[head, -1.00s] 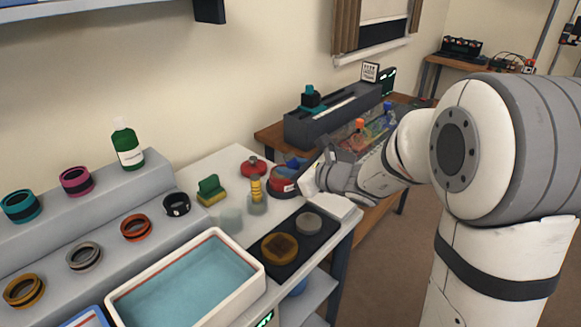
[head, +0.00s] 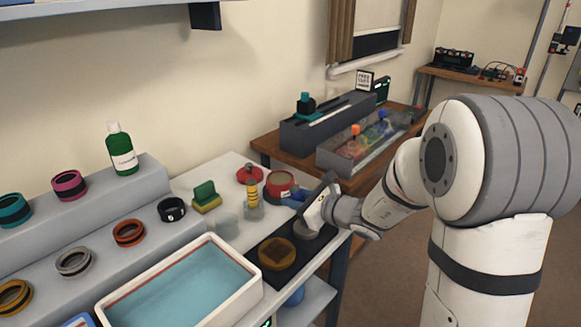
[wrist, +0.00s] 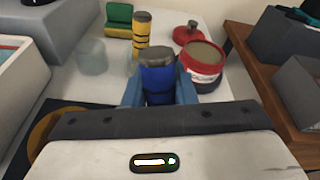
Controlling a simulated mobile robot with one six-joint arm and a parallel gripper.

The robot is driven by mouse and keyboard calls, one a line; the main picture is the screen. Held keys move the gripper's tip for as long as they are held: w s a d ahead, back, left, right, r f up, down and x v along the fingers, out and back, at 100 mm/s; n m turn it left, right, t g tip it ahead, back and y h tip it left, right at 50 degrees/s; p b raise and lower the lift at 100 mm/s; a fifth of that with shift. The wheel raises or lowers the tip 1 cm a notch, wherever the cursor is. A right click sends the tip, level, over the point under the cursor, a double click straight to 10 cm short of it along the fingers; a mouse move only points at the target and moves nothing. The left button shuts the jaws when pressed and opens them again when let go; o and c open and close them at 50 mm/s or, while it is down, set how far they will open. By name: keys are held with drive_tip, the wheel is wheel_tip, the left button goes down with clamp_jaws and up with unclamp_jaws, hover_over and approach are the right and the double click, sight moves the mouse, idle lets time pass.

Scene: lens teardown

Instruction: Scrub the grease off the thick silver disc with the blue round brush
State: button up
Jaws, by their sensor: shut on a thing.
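My gripper (head: 305,208) is shut on the blue round brush (wrist: 158,82), which has a dark grey top. The brush stands roughly upright between the blue fingers in the wrist view. Its lower end is hidden. The thick silver disc (head: 303,231) lies on the black mat (head: 258,232), just below my gripper, which partly covers it in the head view. I cannot tell whether the brush touches the disc. The disc is hidden in the wrist view, and grease on it cannot be made out.
An open red tin (head: 280,186) and its red lid (head: 249,175) stand behind. A yellow-and-black brush (head: 252,190) stands in a glass beside a green-yellow sponge (head: 205,197). An amber disc (head: 277,252) shares the mat. A water tray (head: 182,285) is at front left.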

drive_tip(key=shift+s+d+r+p, duration=0.1)
drive_tip(key=shift+s+d+p, duration=0.25)
drive_tip(key=shift+s+d, duration=0.15)
drive_tip(key=shift+a+f, duration=0.15)
drive_tip(key=shift+f, duration=0.1)
drive_tip(key=shift+w+a+b, duration=0.5)
drive_tip(key=shift+w, duration=0.3)
drive_tip(key=shift+w+a+b, duration=0.3)
drive_tip(key=shift+a, duration=0.35)
wheel_tip(320, 180, up, 8)
drive_tip(key=p, duration=0.4)
drive_tip(key=shift+w+a+r+p, duration=0.15)
drive_tip(key=shift+w+a+p, duration=0.1)
drive_tip(key=shift+p, duration=0.1)
